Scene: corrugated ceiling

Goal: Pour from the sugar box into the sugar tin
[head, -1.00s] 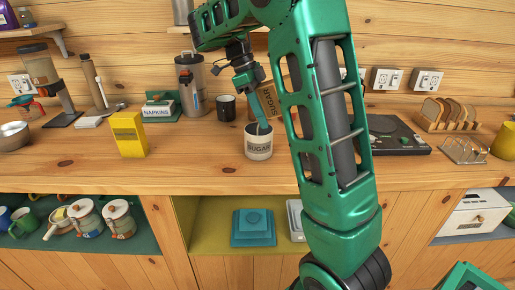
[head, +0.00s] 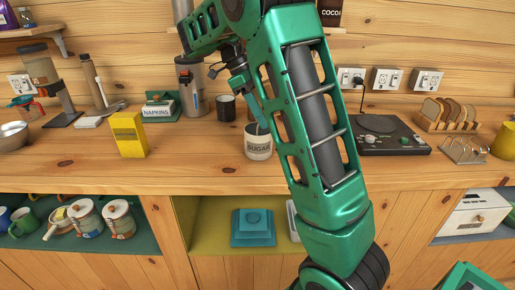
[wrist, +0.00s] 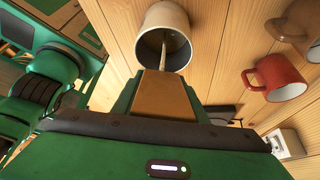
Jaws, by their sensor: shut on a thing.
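The sugar tin (head: 258,147), a pale cup-shaped tin labelled SUGAR, stands upright on the wooden counter. In the wrist view its open mouth (wrist: 165,32) is just beyond my gripper. My gripper (wrist: 160,82) is shut on the sugar box (wrist: 163,98), a brown box whose far end points at the mouth. A thin pale streak (wrist: 177,55) runs between the box end and the tin; I cannot tell whether it is sugar or a utensil. In the head view my arm hides the box, and a teal finger shows just above the tin.
A yellow box (head: 128,135) stands left of the tin, and a dark mug (head: 226,107) behind it. A hot plate (head: 385,137) and toast rack (head: 463,150) are at right. A red mug (wrist: 275,78) shows in the wrist view. Bare counter lies between yellow box and tin.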

